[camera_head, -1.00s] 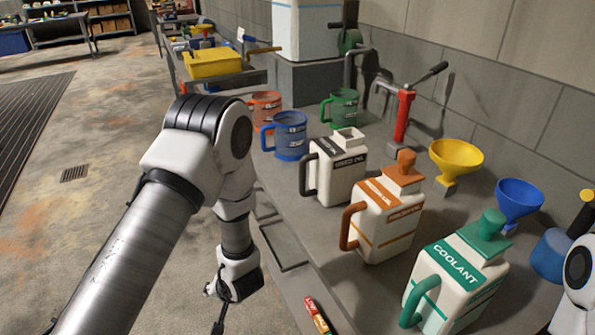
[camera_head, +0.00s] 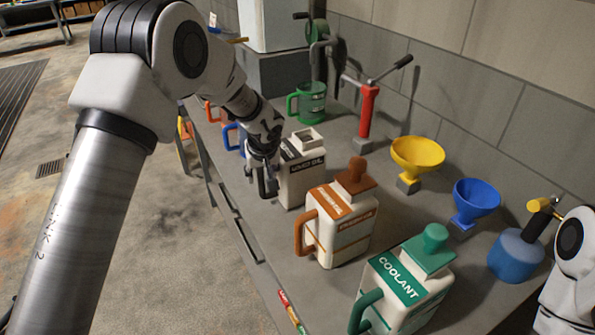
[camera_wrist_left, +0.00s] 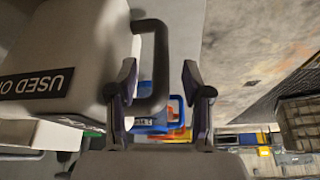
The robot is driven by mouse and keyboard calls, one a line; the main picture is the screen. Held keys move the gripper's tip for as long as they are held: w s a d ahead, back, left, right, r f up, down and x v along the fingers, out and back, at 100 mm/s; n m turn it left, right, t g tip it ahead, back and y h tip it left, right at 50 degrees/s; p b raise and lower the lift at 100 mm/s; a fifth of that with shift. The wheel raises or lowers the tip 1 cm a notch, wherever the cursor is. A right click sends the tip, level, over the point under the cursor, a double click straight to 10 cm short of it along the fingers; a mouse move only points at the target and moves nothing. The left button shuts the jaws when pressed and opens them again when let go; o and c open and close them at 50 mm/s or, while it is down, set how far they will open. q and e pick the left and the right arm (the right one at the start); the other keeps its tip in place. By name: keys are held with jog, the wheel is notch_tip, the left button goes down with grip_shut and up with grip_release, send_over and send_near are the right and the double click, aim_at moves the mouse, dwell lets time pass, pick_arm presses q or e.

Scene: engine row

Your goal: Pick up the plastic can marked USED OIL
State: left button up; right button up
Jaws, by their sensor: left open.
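The USED OIL can (camera_head: 303,178) is a cream plastic can with a black label and a black handle, upright on the bench in the head view. Its body (camera_wrist_left: 75,40) and its dark handle (camera_wrist_left: 161,62) fill the upper left of the left wrist view. My left gripper (camera_head: 262,182) is at the can's handle side and hides most of the handle in the head view. In the left wrist view my left gripper (camera_wrist_left: 160,85) is open, with the handle's outer bar appearing between its fingers; contact cannot be told. My right gripper is out of view.
An orange-brown-lidded can (camera_head: 340,228) and a green COOLANT can (camera_head: 400,290) stand nearer. A green jug (camera_head: 310,102) stands behind, and a blue jug (camera_head: 233,139) is partly hidden. A red pump (camera_head: 367,112) and yellow funnel (camera_head: 417,155) stand near the wall.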

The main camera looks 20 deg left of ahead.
aim_at(261, 181)
pick_arm(q)
jog(key=x, duration=0.4)
jog(key=shift+w+a+f, duration=0.1)
jog(key=shift+a+f, duration=0.1)
jog(key=shift+f, duration=0.05)
jog(key=shift+w+f, duration=0.2)
jog(key=shift+f, duration=0.05)
jog(key=shift+s+r, duration=0.1)
jog(key=shift+r, duration=0.05)
grip_shut()
